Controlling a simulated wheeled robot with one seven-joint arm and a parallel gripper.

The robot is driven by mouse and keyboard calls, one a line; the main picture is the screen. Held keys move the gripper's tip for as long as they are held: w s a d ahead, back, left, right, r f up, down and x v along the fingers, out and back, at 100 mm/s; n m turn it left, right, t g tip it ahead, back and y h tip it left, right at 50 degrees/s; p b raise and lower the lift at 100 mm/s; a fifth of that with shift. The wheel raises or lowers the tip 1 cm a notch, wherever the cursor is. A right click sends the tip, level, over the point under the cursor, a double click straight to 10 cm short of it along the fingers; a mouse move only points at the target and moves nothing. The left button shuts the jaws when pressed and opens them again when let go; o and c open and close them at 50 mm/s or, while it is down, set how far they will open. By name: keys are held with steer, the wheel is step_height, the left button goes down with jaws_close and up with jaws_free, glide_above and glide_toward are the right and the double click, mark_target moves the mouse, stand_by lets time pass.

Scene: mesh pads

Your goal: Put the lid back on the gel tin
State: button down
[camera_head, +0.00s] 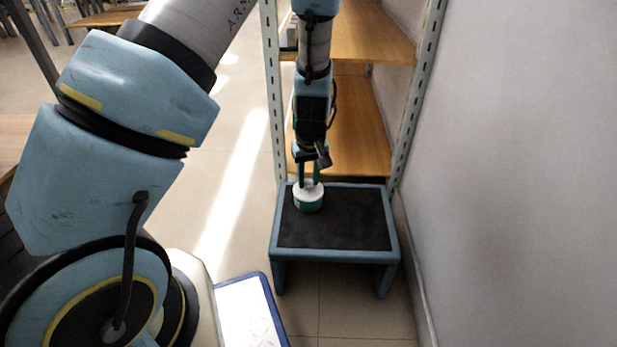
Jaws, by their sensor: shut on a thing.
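The gel tin (308,204) is a small green and white round container. It stands upright near the back left of the black top of a low blue stool. The lid (300,190) shows as a pale round part at the top of the tin. My gripper (310,182) points straight down over the tin, its green fingers closed on the lid. The lid is on or just above the tin; at this size I cannot tell whether it sits fully down. The fingers hide part of the lid's middle.
The stool (335,254) has a bare black top (345,225) to the right and front of the tin. Wooden shelves (345,115) with a metal frame stand close behind. A white wall (510,170) is on the right. A blue-edged white panel (250,310) is at the lower front.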

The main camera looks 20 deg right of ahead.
steer(key=shift+c, duration=0.2)
jaws_free()
stand_by(0.5)
steer(key=shift+r, duration=0.1)
steer(key=shift+r+p, duration=3.45)
steer(key=shift+p, duration=0.2)
jaws_close()
steer(key=shift+f, duration=0.25)
